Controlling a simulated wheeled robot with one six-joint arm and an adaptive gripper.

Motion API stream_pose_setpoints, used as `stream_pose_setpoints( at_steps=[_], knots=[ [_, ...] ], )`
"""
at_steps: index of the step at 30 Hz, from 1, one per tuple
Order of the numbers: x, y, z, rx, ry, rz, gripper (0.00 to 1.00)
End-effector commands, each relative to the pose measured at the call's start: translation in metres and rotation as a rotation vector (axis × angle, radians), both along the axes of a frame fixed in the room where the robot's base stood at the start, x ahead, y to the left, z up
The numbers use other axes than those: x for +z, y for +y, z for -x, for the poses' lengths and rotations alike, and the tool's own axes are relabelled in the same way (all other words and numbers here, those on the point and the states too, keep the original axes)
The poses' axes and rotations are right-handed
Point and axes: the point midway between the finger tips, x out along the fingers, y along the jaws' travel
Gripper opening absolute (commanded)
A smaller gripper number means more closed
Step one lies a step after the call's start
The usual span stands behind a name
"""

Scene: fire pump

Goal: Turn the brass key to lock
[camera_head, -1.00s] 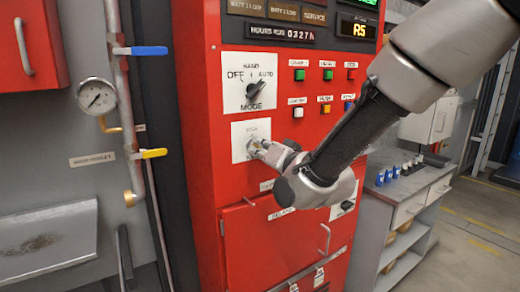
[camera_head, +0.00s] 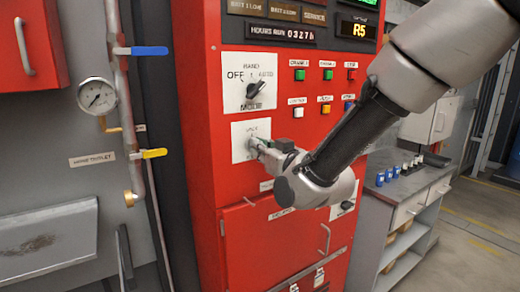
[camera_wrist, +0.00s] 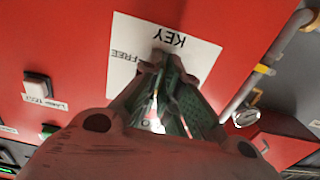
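The white KEY plate (camera_head: 243,141) is on the red cabinet front, below the mode knob. It also shows in the wrist view (camera_wrist: 195,58), turned over, with the words KEY and FREE readable. My gripper (camera_head: 258,146) reaches the plate from the right. In the wrist view its fingertips (camera_wrist: 164,66) come close together at the middle of the plate, where the key sits. The fingers look shut on the brass key. The key itself is hidden by the fingers, so its angle cannot be seen.
The mode knob (camera_head: 254,90) is above the plate, and several coloured buttons (camera_head: 299,75) are to its right. A red lower door (camera_head: 265,240) with a handle is below my wrist. Pipes with a gauge (camera_head: 97,96) stand at left; a grey bench (camera_head: 405,185) is at right.

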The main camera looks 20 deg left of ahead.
Motion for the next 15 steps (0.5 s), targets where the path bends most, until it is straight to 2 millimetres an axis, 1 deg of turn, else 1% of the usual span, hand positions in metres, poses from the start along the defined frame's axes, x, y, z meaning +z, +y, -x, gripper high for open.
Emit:
stream_pose_setpoints(
  at_steps=[1, 14, 15],
  knots=[
    [-0.0029, -0.0006, 0.0005, 0.000, 0.000, 0.009, 0.00],
    [-0.0032, -0.0006, 0.0005, 0.000, -0.005, 0.014, 0.00],
    [-0.0031, -0.0006, 0.0005, 0.000, -0.005, 0.014, 0.12]
  ],
)
